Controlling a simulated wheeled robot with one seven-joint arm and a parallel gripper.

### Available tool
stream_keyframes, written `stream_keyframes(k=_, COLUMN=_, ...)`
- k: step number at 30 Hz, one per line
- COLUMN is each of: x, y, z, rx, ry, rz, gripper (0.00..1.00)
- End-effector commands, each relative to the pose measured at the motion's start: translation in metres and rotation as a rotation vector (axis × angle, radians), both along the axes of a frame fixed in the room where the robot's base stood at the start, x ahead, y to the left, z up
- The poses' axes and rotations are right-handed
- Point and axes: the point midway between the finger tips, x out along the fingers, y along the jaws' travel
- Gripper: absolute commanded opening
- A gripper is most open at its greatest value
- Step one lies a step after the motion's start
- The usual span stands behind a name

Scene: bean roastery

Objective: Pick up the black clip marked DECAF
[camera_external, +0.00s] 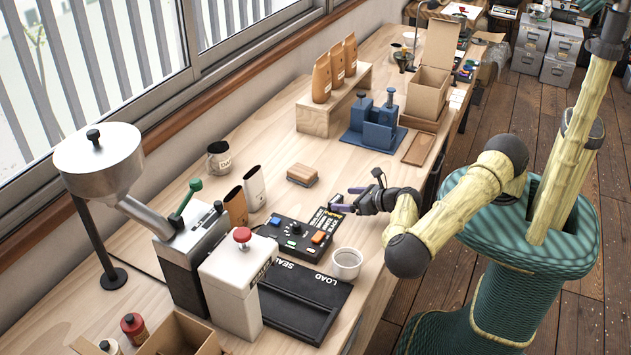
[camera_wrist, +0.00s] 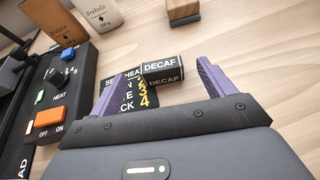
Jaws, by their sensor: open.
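The black clip marked DECAF (camera_wrist: 162,66) lies on the wooden worktop in the wrist view, its white letters showing on top and on the near face. It also shows small and dark in the external view (camera_external: 336,199). My gripper (camera_external: 349,198) is low over the bench, right beside the clip. In the wrist view my gripper (camera_wrist: 164,72) is open, with one purple finger on each side of the clip. Whether either finger touches it I cannot tell. A black card with white and yellow lettering (camera_wrist: 128,98) lies at the clip's near left, partly hidden by my gripper.
The control box (camera_external: 296,240) with blue and orange buttons is close on the left. A white cup (camera_external: 346,263) stands nearer the front. A wooden block (camera_external: 302,174), a brown pouch (camera_external: 236,206) and a white pouch (camera_external: 254,187) stand beyond. Bare worktop lies right of the clip.

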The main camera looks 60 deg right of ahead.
Motion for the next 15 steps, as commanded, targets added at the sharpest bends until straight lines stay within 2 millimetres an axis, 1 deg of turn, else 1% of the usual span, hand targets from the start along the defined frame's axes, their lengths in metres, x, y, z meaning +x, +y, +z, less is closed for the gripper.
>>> stream_keyframes(k=6, x=0.03, y=-0.003, z=-0.011, rx=0.001, ry=0.0, rz=0.0, gripper=0.82)
stream_keyframes(k=9, x=0.041, y=-0.004, z=-0.016, rx=0.001, ry=0.0, rz=0.0, gripper=0.82)
stream_keyframes(k=12, x=0.047, y=-0.005, z=-0.019, rx=0.001, ry=0.0, rz=-0.001, gripper=0.82)
stream_keyframes(k=15, x=0.048, y=-0.005, z=-0.02, rx=0.0, ry=0.0, rz=-0.001, gripper=0.82)
